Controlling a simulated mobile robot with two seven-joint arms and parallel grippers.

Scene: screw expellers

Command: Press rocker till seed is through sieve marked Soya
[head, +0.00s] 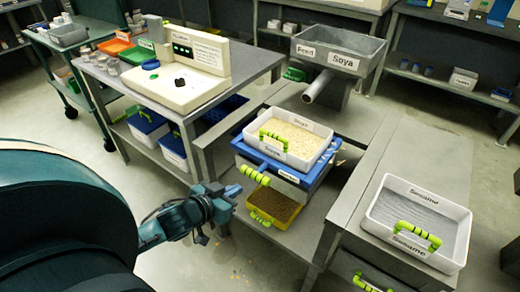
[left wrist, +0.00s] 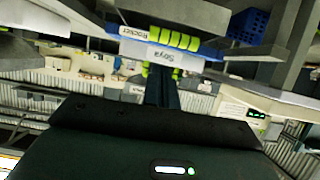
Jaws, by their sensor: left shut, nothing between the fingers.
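The white sieve tray marked Soya (head: 322,133) holds pale seed (head: 297,137) and sits in a blue frame (head: 322,176). The rocker's yellow-green ribbed handle (head: 253,174) sticks out at the frame's front left. In the left wrist view the handle (left wrist: 175,38) is close, beside labels reading Rocker and Soya (left wrist: 160,53). My left gripper (head: 236,191) is shut and empty, just left of and below the handle. Contact with the handle cannot be told. A yellow bin (head: 262,220) with dark brown contents is below the frame. My right gripper is out of view.
A grey feed hopper marked Soya (head: 340,48) with a spout stands behind. A white Sesame tray (head: 420,213) is on the right bench. A cream control console (head: 170,85) stands on the left table (head: 235,68).

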